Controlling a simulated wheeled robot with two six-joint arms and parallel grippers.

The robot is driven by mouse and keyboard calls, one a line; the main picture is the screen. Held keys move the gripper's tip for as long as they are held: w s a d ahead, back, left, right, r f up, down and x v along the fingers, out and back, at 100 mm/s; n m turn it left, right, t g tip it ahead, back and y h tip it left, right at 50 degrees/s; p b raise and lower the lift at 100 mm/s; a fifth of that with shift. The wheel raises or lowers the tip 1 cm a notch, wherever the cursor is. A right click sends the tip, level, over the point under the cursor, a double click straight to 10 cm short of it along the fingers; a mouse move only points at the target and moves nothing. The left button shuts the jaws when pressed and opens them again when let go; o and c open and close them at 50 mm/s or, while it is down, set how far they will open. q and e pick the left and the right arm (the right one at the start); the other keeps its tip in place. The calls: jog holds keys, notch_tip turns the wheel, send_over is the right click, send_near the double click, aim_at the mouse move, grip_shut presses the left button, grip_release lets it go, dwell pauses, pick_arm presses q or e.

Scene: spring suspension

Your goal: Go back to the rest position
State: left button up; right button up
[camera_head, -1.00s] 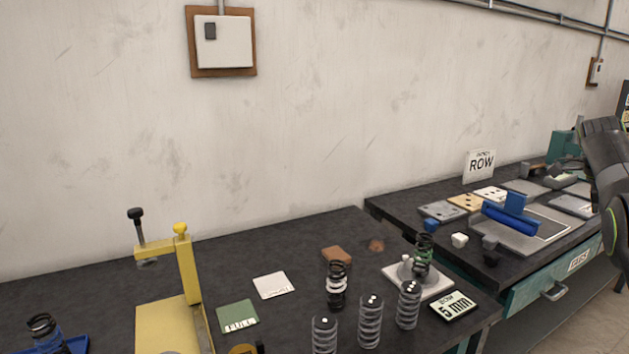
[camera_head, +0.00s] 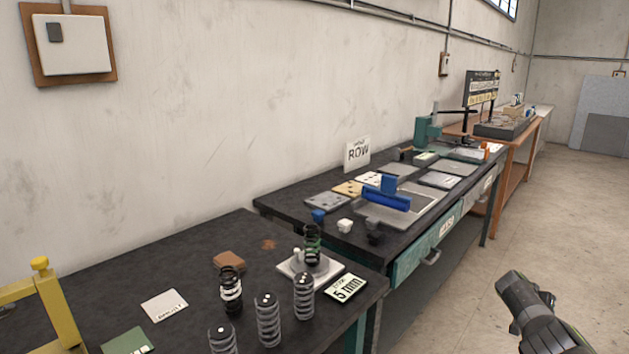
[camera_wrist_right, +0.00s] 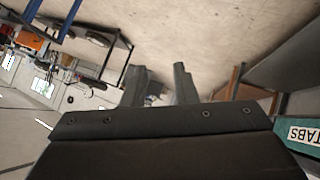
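My right arm (camera_head: 535,315) shows at the lower right of the head view, over the floor and clear of the benches. In the right wrist view my right gripper (camera_wrist_right: 159,86) has its two fingers apart with nothing held between them. My left gripper is in neither view.
The second bench (camera_head: 290,205) carries a blue tool (camera_head: 387,196), plates and a ROW sign (camera_head: 357,153); its teal drawer (camera_head: 415,258) is below. A yellow press frame (camera_head: 60,305) stands at left. Open floor (camera_head: 560,220) lies at right.

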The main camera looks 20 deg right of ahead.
jog(key=s+d+f+n+t, duration=0.1)
jog(key=s+f+n, duration=0.4)
jog(key=s, duration=0.5)
jog(key=s+f+n+t, duration=0.1)
jog(key=s+f+n, duration=0.4)
jog(key=s, duration=0.4)
jog(key=s+d+f+n+t, duration=0.1)
jog(key=s+f+n, duration=0.4)
jog(key=s, duration=0.5)
jog(key=s+a+f+y, duration=0.2)
jog(key=a+f, duration=0.8)
jog(key=a, duration=0.2)
jog(key=s+a+f+y, duration=0.2)
jog(key=a+f, duration=0.8)
jog(key=a, duration=0.2)
jog(key=a+f+m+y, duration=0.1)
jog(key=a+f, duration=0.4)
jog(key=a, duration=1.1)
jog(key=a+f+m+y, duration=0.1)
jog(key=a+f+y, duration=0.3)
jog(key=a, duration=1.3)
jog(key=shift+s+f+g, duration=0.25)
jog(key=shift+f+g, duration=0.05)
jog(key=shift+f, duration=0.2)
